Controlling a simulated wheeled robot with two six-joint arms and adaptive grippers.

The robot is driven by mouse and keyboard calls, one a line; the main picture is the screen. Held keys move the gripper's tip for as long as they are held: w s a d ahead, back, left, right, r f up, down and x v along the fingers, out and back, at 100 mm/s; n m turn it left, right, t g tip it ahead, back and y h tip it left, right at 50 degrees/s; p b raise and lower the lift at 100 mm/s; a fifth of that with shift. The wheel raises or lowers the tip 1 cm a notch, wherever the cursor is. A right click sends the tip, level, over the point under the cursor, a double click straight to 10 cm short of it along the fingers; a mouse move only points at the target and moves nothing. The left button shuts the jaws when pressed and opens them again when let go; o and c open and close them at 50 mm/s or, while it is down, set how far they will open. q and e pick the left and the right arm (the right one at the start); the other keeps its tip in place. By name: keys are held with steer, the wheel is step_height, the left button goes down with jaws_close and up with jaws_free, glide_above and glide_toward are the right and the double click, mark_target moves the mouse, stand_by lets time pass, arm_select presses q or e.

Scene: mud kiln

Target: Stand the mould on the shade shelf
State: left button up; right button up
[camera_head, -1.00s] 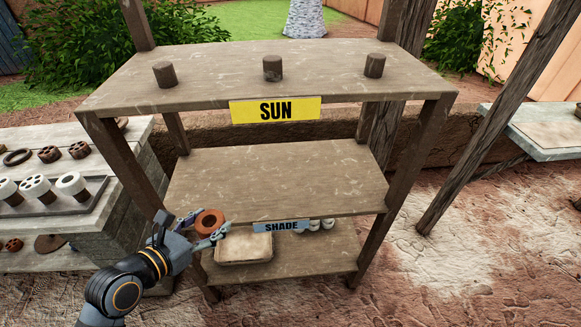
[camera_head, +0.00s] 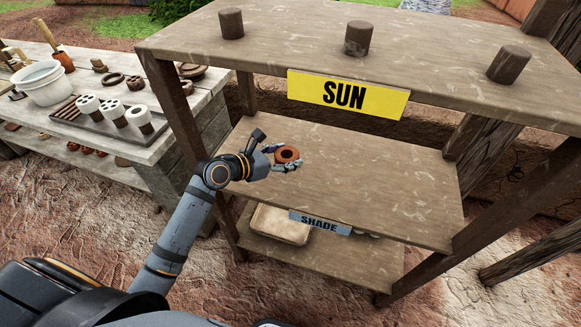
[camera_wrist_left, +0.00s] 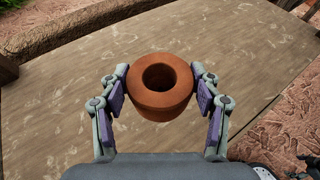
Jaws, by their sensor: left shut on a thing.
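The mould (camera_head: 287,154) is a reddish-brown clay ring with a round hole. My left gripper (camera_head: 281,158) is shut on it, with a finger on each side; the mould also shows in the left wrist view (camera_wrist_left: 162,87), hole facing the camera. The shade shelf (camera_head: 385,185) is the bare middle board, with the blue SHADE label (camera_head: 320,223) on its front edge. The gripper and mould are over the left part of this board. I cannot tell whether the mould touches it.
The top board carries the yellow SUN label (camera_head: 347,95) and several stubby pegs. The left front post (camera_head: 172,108) stands near my left arm. A table at left holds a bucket (camera_head: 43,83) and a tray of white cylinders.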

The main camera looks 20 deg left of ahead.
mark_target(286, 157)
arm_select(q)
steer(key=w+f, duration=0.2)
steer(key=shift+a+f+b, duration=0.3)
steer(key=shift+f, duration=0.1)
steer(key=shift+w+f, duration=0.35)
step_height(286, 157, down, 4)
steer(key=shift+w+a+r+b, duration=0.15)
steer(key=shift+r+b, duration=0.1)
steer(key=shift+b, duration=0.5)
arm_select(e)
steer(key=f, duration=0.2)
steer(key=shift+s+d+f, duration=0.15)
steer(key=shift+s+f, duration=0.05)
steer(key=shift+f, duration=0.1)
arm_select(q)
steer(key=o, duration=1.3)
steer(key=shift+f, duration=0.1)
steer(key=shift+o, duration=0.2)
arm_select(e)
steer(key=shift+w, duration=0.1)
